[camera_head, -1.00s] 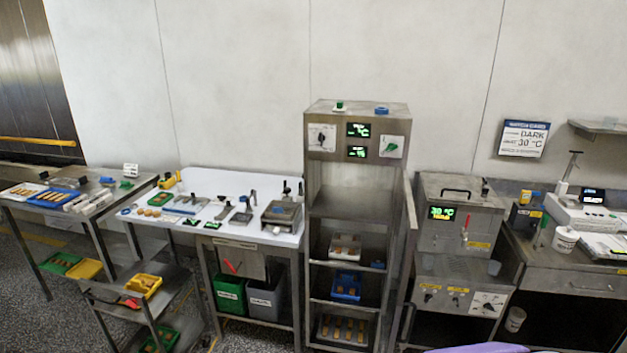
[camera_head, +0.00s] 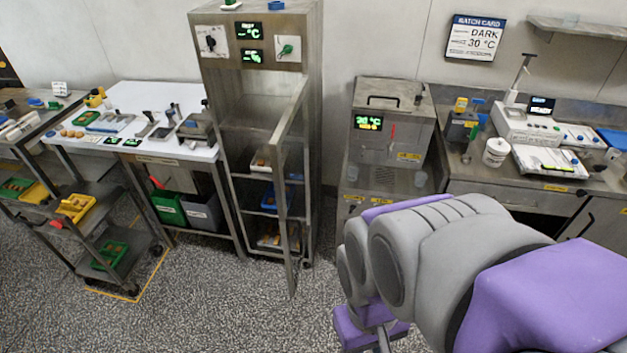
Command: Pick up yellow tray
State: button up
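A yellow tray (camera_head: 76,207) with small brown pieces in it sits on the top of a low metal cart at the left. A second yellow tray (camera_head: 37,191) lies farther left, beside a green tray (camera_head: 12,187), on the lower shelf of the left table. My purple and grey arm fills the lower right, far from both trays. The fingers of my gripper do not show, so its state is hidden.
A green tray (camera_head: 109,256) sits on the cart's (camera_head: 113,228) lower shelf. The tall metal rack (camera_head: 262,100) stands mid-view with its door (camera_head: 291,180) swung out into the floor space. Speckled floor (camera_head: 220,305) is clear in front of the cart and rack.

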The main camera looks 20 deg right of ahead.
aim_at(70, 206)
jog(key=l+u, duration=0.1)
jog(key=l, duration=0.4)
jog(key=u, duration=1.3)
jog(key=i+z, duration=0.1)
jog(key=i, duration=1.25)
jog(key=i+z, duration=0.15)
jog(key=i, duration=0.55)
jog(key=i+j+z, duration=0.1)
jog(key=i, duration=0.55)
jog(key=i+j+z, duration=0.1)
jog(key=i+j, duration=0.15)
jog(key=i, duration=0.45)
